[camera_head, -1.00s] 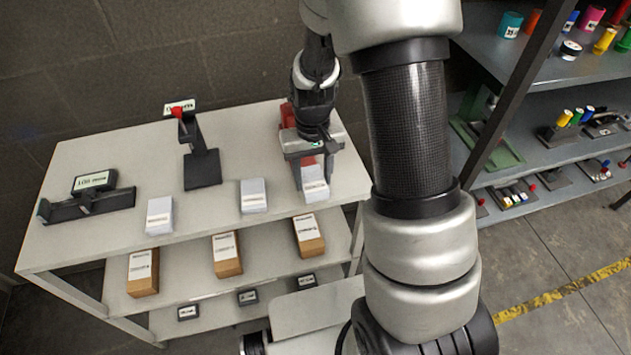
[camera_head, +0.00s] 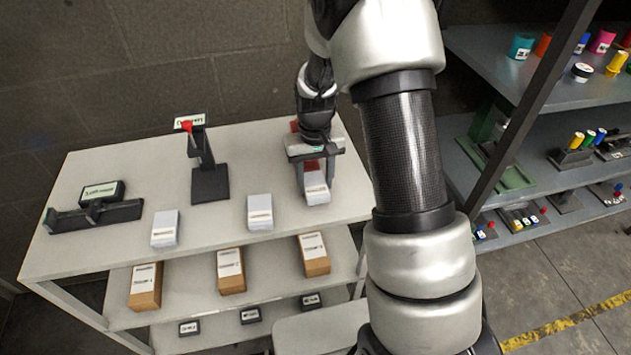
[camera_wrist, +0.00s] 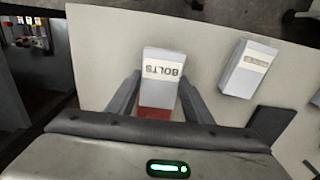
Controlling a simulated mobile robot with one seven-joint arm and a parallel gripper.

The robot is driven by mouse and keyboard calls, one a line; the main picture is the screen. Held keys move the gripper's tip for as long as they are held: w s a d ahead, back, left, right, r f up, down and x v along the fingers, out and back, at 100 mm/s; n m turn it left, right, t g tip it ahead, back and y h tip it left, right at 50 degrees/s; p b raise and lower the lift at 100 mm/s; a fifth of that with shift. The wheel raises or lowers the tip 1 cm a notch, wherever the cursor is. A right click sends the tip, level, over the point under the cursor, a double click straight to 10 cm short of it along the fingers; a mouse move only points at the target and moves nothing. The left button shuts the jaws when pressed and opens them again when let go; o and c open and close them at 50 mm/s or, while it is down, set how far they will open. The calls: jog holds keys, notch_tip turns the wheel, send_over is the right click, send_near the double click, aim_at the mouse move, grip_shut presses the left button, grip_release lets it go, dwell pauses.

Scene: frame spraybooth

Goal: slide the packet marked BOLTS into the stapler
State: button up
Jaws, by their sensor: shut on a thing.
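The packet marked BOLTS (camera_wrist: 161,67) is a white block with a printed label. It lies between the two fingers of my gripper (camera_wrist: 156,92), which is shut on it. In the head view the packet (camera_head: 316,188) is at the right end of the top shelf, with my gripper (camera_head: 314,152) just behind it. A red part (camera_wrist: 155,113), likely the stapler, shows between the fingers at the packet's near end in the wrist view. Red also shows under my gripper in the head view (camera_head: 311,165). Most of the stapler is hidden, so I cannot tell whether they touch.
Two more white packets (camera_head: 260,212) (camera_head: 165,228) stand along the shelf's front edge. A black stand with a red knob (camera_head: 209,182) and a low black fixture (camera_head: 95,212) are further left. Brown boxes (camera_head: 230,272) are on the shelf below. A metal rack (camera_head: 545,140) stands right.

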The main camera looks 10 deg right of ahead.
jog(key=o, duration=1.1)
notch_tip(320, 180, up, 17)
jog(key=s+r+t+p, duration=0.1)
jog(key=s+r+t, duration=0.1)
jog(key=s+r, duration=0.75)
jog(key=s+r+t, duration=0.1)
jog(key=s, duration=0.3)
jog(key=s+r+t+p, duration=0.1)
jog(key=s, duration=0.3)
jog(key=s+r+t, duration=0.1)
jog(key=s, duration=0.4)
jog(key=shift+r+t, duration=0.25)
jog(key=shift+t, duration=0.05)
